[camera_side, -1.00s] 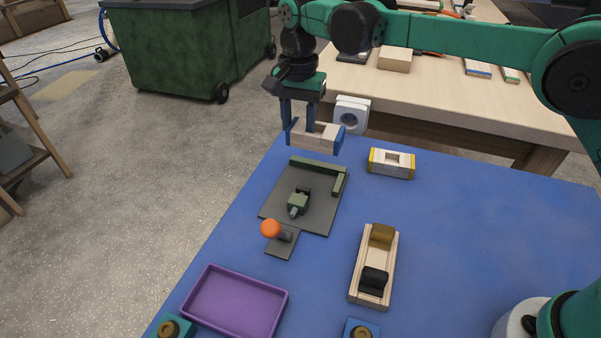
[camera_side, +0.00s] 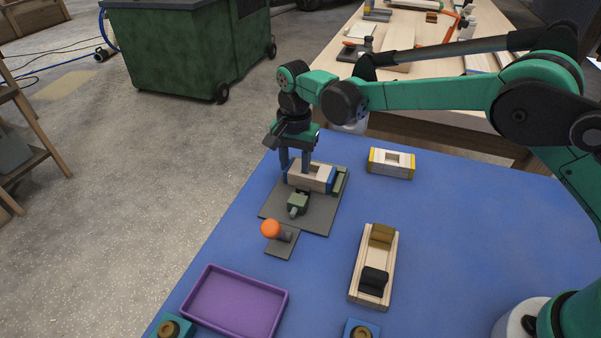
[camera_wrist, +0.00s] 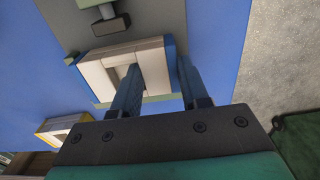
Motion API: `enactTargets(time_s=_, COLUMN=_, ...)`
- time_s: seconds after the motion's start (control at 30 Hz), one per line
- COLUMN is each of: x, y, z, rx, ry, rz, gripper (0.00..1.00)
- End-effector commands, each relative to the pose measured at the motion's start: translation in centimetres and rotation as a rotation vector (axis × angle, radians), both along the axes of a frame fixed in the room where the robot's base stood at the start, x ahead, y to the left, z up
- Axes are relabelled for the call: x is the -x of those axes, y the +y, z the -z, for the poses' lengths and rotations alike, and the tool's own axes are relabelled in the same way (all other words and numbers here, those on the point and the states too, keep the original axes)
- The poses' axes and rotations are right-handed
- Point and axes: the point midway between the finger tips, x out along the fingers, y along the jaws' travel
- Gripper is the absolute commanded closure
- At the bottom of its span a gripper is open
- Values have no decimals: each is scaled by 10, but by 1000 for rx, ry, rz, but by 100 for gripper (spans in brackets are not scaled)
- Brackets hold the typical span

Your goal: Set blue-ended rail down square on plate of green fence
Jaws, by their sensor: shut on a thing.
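The blue-ended rail (camera_side: 312,178) is a pale wooden block with an opening and blue ends. My gripper (camera_side: 296,168) is shut on it, pointing down. In the wrist view, one finger of my gripper (camera_wrist: 158,70) is in the opening and the other is outside a blue end of the rail (camera_wrist: 98,72). The rail is low over the back of the dark grey plate (camera_side: 316,218), along the green fence (camera_side: 340,182). The fence's back bar is mostly hidden in the side view. I cannot tell whether the rail touches plate or fence.
A green clamp (camera_side: 298,204) with an orange knob (camera_side: 270,229) is in front of the rail. A yellow-ended block (camera_side: 391,163) lies to the right. A wooden holder (camera_side: 374,266) and purple tray (camera_side: 236,301) are nearer.

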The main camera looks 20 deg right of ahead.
Motion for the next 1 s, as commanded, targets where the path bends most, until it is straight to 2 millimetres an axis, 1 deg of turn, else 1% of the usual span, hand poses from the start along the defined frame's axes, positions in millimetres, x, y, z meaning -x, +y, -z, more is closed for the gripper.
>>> enactTargets(time_s=0.03, x=0, y=0, z=1, rx=0, ry=0, rz=0, gripper=58)
enactTargets(time_s=0.13, x=0, y=0, z=1, rx=0, ry=0, rz=0, gripper=29)
enactTargets(time_s=0.43, x=0, y=0, z=0, rx=0, ry=0, rz=0, gripper=29)
enactTargets(time_s=0.57, x=0, y=0, z=-9, rx=0, ry=0, rz=0, gripper=29)
enactTargets(time_s=0.67, x=0, y=0, z=-27, rx=0, ry=0, rz=0, gripper=29)
enactTargets(time_s=0.8, x=0, y=0, z=-61, rx=0, ry=0, rz=0, gripper=29)
enactTargets(time_s=0.9, x=0, y=0, z=-82, rx=0, ry=0, rz=0, gripper=29)
enactTargets(time_s=1.0, x=0, y=0, z=-100, rx=0, ry=0, rz=0, gripper=29)
